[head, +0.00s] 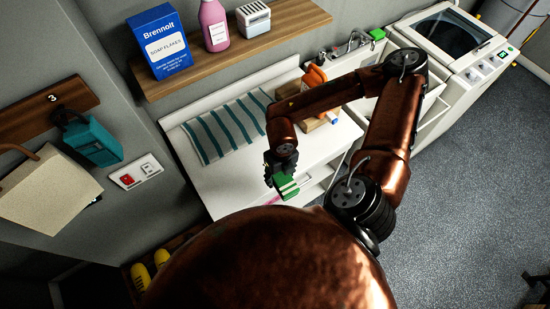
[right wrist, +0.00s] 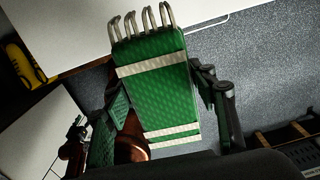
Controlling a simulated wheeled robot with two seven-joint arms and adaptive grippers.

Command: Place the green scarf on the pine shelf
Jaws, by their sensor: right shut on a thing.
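The green scarf (head: 287,188) is a small folded bundle with pale bands. In the right wrist view the scarf (right wrist: 158,90) fills the middle, with a light fringe at its far end. My right gripper (head: 280,180) is shut on it, with its fingers at both sides of the scarf. The gripper holds it above the front part of the white counter. A brown wooden wall shelf (head: 285,25) runs along the top of the head view, beyond and left of the gripper. I cannot tell from its look whether it is pine. My left gripper is not in view.
On the wall shelf stand a blue soap-flakes box (head: 160,42), a pink bottle (head: 214,25) and a white slatted box (head: 253,19). A striped towel (head: 227,126) lies on the counter (head: 312,157). A wooden crate (head: 319,122) stands behind my forearm. A teal bag (head: 92,140) hangs left.

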